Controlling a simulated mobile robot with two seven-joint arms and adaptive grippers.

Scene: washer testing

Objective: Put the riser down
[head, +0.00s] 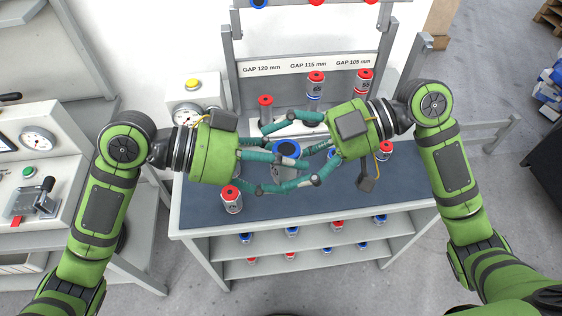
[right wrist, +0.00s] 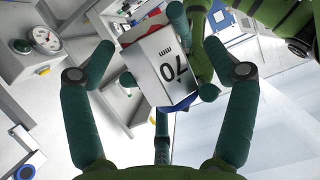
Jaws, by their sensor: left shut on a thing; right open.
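The riser (head: 287,149) is a pale block with a blue top, between my two grippers above the dark bench top. In the right wrist view the riser (right wrist: 160,68) shows a tilted white face marked "70 mm". My left gripper (head: 300,171) reaches in from the left and is shut on the riser; its fingers hide part of it. My right gripper (head: 285,138) comes from the right, open, with its fingers spread near the riser. In the right wrist view the riser appears between the open right fingers (right wrist: 160,75). Whether the riser touches the bench is hidden.
The dark bench top (head: 340,203) has free room at front right. A red-topped can (head: 231,201) stands at front left, another (head: 384,151) at right. More cans stand at the back below the GAP sign (head: 307,65). A gauge box (head: 193,95) stands behind left.

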